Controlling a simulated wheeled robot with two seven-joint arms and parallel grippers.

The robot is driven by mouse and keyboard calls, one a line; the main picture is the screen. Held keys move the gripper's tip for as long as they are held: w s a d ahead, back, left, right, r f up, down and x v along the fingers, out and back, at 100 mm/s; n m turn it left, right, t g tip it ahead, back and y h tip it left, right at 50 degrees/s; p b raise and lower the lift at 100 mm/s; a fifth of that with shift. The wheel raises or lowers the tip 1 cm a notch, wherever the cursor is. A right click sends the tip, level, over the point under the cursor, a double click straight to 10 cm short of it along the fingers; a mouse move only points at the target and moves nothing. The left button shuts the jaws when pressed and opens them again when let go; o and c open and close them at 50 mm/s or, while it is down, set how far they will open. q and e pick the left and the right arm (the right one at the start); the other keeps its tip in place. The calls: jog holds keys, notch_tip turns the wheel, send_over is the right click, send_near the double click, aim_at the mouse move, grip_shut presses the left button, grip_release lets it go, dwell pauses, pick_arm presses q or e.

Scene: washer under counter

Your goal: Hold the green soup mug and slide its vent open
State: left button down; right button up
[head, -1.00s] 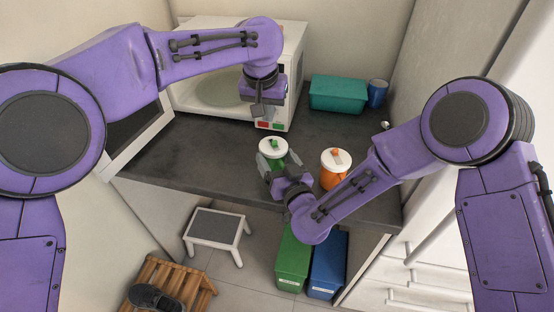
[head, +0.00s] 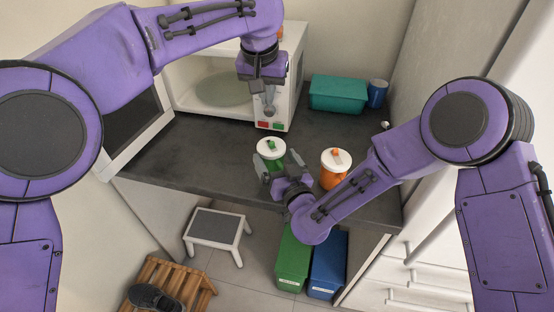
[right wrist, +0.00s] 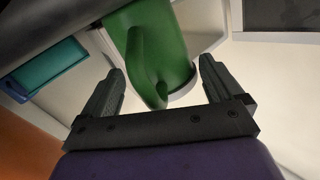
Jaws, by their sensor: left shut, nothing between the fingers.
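The green soup mug (head: 277,167) stands on the dark counter near its front edge, with a white lid (head: 270,149) and a small green vent tab (head: 271,144) on top. My right gripper (head: 272,170) is at the mug from the front. In the right wrist view the mug (right wrist: 172,40) shows its handle (right wrist: 148,70) between my right gripper's spread fingers (right wrist: 163,80), with gaps on both sides. My left gripper (head: 270,110) is shut and empty, pointing down above and behind the mug, in front of the microwave panel. Part of the mug is hidden by the right gripper.
An orange mug (head: 328,178) with a white lid stands close to the right. An open white microwave (head: 190,108) is at the back left. A teal bin (head: 337,94) and blue cup (head: 377,92) stand at the back right. The counter (head: 190,160) left of the mug is clear.

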jog(key=v, duration=1.2)
jog(key=p+v, duration=0.2)
jog(key=v, duration=0.3)
jog(key=shift+p, duration=0.35)
jog(key=shift+w, duration=0.1)
dwell(0.4)
